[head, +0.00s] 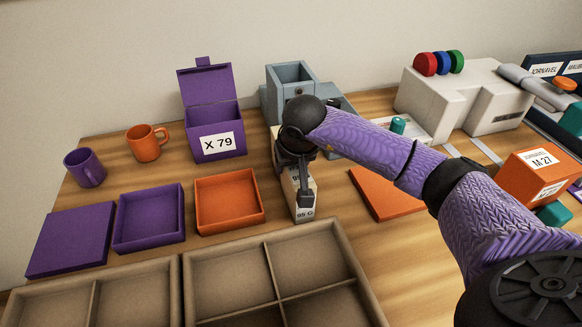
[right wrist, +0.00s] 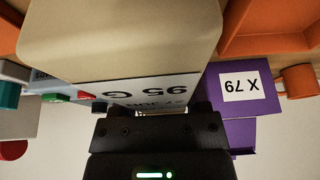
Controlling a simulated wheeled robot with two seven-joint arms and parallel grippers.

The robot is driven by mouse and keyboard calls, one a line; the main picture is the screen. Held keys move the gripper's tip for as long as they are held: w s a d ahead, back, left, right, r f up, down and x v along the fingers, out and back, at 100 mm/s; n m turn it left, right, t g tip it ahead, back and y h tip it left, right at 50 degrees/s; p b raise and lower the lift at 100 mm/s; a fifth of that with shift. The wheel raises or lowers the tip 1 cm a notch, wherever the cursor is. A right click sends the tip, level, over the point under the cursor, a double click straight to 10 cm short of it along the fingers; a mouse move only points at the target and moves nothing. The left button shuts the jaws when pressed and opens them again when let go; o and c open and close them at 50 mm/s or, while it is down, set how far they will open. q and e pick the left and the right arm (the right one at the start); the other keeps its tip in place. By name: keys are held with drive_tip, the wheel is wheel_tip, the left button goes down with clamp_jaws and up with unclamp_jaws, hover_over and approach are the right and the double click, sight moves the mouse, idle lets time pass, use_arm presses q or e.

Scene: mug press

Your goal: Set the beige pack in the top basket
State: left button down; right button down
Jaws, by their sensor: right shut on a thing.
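My right gripper (head: 300,175) is shut on the beige pack (head: 304,212), which has a white label reading 95 G. The gripper and arm cover part of the pack in the head view. In the right wrist view the pack (right wrist: 120,35) fills the top, its label upside down, close against the gripper (right wrist: 150,112). A blue-grey unit (head: 290,86) with an open-topped upper compartment stands behind the gripper by the wall; my arm hides part of it. I cannot tell for sure that this compartment is the top basket. My left gripper is not in view.
A purple open-lidded box (head: 213,118) labelled X 79, purple and orange trays (head: 230,200) and two mugs (head: 146,143) stand to the left. A beige divided tray (head: 270,245) lies in front. A white machine (head: 460,98) and an orange box (head: 535,175) stand right.

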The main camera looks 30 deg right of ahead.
drive_tip(key=shift+f, duration=0.1)
drive_tip(key=shift+c, duration=0.4)
unclamp_jaws()
